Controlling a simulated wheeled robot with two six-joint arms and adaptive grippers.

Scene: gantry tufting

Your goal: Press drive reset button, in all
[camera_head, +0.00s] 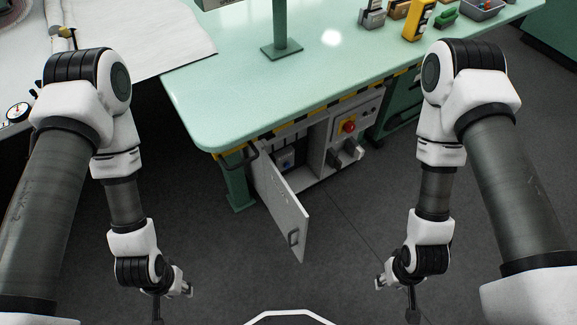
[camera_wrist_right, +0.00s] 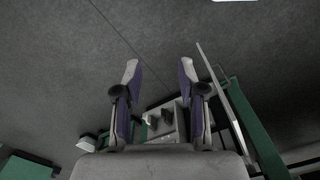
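A control cabinet (camera_head: 313,160) sits under the green table, with its grey door (camera_head: 283,215) swung open towards me. I cannot make out which part is the drive reset button. My left gripper (camera_head: 188,287) is low, left of the door, open and empty. My right gripper (camera_head: 380,283) is low, right of the door; in the right wrist view (camera_wrist_right: 158,72) its fingers are apart with nothing between them.
The green table (camera_head: 230,95) overhangs the cabinet with a black-and-yellow striped edge. On top are a yellow device (camera_head: 420,18) and a grey tray (camera_head: 484,10). White cloth (camera_head: 150,35) lies at left. The grey floor (camera_head: 340,270) between my grippers is clear apart from the door.

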